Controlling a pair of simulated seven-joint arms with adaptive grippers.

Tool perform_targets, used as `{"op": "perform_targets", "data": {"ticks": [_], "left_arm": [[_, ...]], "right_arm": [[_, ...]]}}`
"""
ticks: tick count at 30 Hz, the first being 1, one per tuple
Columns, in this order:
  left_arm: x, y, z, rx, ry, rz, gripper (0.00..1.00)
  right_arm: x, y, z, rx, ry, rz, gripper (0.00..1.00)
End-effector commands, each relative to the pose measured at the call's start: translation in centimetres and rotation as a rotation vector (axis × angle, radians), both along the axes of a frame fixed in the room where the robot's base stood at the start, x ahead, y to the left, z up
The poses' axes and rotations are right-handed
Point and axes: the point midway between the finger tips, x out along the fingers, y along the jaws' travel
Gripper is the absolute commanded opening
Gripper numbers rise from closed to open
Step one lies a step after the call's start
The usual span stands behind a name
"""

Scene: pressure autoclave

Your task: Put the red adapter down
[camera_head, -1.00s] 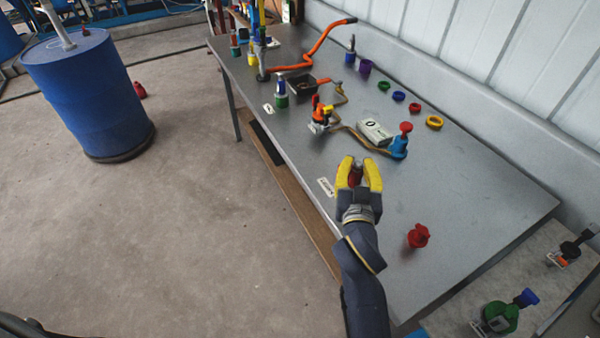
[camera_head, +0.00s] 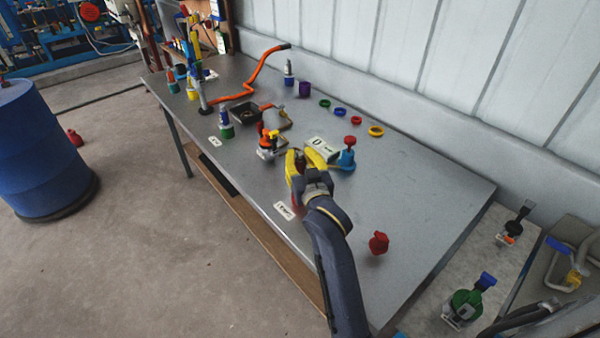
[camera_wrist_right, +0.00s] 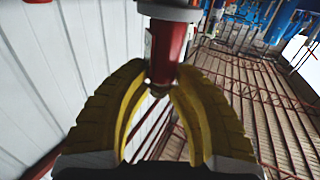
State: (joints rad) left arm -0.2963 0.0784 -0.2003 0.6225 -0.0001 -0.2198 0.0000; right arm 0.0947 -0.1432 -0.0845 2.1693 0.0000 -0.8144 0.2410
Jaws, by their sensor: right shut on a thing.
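My right gripper (camera_head: 307,158) has yellow fingers shut on the red adapter (camera_head: 300,163), above the middle of the grey table (camera_head: 420,205). In the right wrist view the red adapter (camera_wrist_right: 166,52) is a red cylinder with a pale upper part, held between the curved yellow fingers (camera_wrist_right: 161,95). The fingers cover part of it in the head view. I cannot tell its exact height above the table. My left gripper is out of view.
Another red piece (camera_head: 378,243) sits near the front right. The table's right side is mostly clear.

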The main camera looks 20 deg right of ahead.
Motion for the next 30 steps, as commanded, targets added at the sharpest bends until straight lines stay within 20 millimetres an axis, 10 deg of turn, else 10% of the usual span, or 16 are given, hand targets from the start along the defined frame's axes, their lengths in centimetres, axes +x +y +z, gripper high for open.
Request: {"op": "perform_targets", "data": {"ticks": [12, 30], "left_arm": [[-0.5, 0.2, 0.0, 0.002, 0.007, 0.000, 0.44], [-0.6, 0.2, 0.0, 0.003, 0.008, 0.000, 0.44]], "right_arm": [[0.0, 0.0, -3.9, 0.000, -0.001, 0.000, 0.00], [0.0, 0.0, -4.7, 0.001, -0.002, 0.001, 0.00]]}}
